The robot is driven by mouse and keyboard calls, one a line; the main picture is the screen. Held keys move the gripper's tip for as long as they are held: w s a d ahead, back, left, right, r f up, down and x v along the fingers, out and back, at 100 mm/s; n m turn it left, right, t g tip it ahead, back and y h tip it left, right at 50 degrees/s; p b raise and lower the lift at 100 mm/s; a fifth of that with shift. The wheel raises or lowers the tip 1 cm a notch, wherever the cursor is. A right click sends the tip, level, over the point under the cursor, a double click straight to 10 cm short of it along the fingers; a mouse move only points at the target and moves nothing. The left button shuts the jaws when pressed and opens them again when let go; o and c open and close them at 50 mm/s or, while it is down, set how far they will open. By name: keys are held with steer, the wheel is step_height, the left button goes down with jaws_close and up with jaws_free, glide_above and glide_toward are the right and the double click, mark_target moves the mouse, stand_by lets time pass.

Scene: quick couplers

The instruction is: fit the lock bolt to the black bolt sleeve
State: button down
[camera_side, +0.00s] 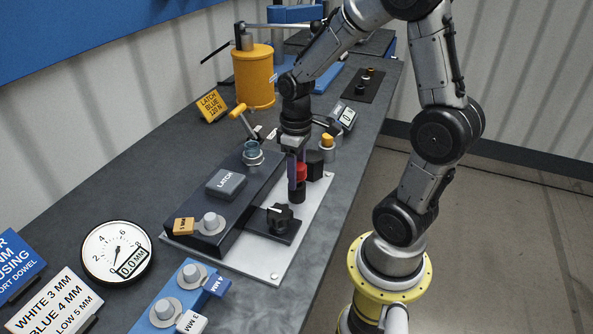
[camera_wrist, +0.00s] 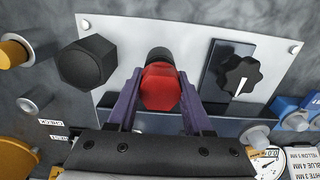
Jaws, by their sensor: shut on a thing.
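My gripper (camera_wrist: 160,105) points down over the white base plate (camera_wrist: 120,25), its two purple fingers shut on the red hex head of the lock bolt (camera_wrist: 161,87). The red head also shows in the side view (camera_side: 301,172), partly behind a finger. A black round piece, which looks like the black bolt sleeve (camera_side: 297,194), is directly below the red head; its rim shows beyond the head in the wrist view (camera_wrist: 159,54). The bolt's lower part is hidden. I cannot tell whether the bolt is in the sleeve or just above it.
A black hex block (camera_wrist: 87,62) stands close to the left of my fingers in the wrist view. A black knob (camera_wrist: 240,76) on a dark plate is to the right. The plate's front corner is clear.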

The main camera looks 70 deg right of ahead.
steer(key=shift+f, duration=0.15)
steer(key=shift+c, duration=1.2)
jaws_free()
step_height(320, 180, up, 14)
steer(key=shift+f, duration=0.15)
